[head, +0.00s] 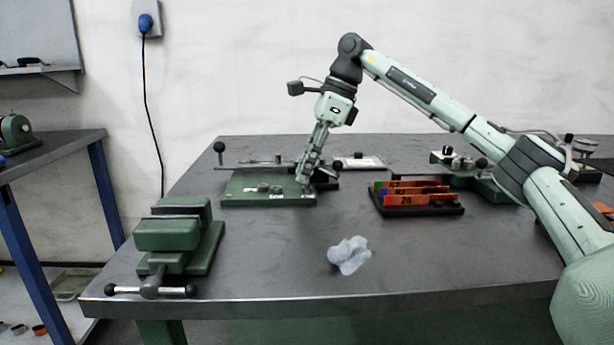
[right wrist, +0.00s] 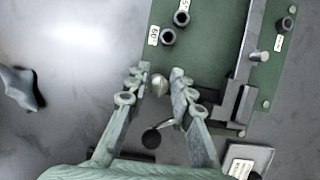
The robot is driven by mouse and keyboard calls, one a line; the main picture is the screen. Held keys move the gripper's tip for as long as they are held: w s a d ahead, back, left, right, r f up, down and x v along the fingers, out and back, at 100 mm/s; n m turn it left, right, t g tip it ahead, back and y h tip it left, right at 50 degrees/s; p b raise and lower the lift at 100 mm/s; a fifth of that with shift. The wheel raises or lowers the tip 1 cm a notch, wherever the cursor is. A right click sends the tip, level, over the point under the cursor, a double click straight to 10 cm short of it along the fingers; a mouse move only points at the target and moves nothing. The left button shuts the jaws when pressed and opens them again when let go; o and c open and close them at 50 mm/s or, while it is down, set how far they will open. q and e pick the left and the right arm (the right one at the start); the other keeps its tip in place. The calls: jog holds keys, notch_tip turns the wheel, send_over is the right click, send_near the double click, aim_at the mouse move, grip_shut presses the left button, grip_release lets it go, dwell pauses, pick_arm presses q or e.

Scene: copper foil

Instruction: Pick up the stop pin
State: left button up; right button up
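A small round-topped metal pin, which looks like the stop pin (right wrist: 159,85), stands at the edge of the green fixture plate (right wrist: 212,60) in the right wrist view. My right gripper (right wrist: 160,78) is open, with one finger on each side of the pin and a narrow gap visible. In the head view my right gripper (head: 306,186) reaches down to the right end of the green plate (head: 240,190), hiding the pin there. Labelled dark bushings (right wrist: 168,36) sit in the plate beyond the fingers. My left gripper is not in view.
A black ball lever (right wrist: 151,139) lies between my fingers, nearer the palm. A green vise (head: 175,235) stands front left. The front middle of the table is mostly clear.

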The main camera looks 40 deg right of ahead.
grip_shut()
jog(key=shift+r, duration=0.1)
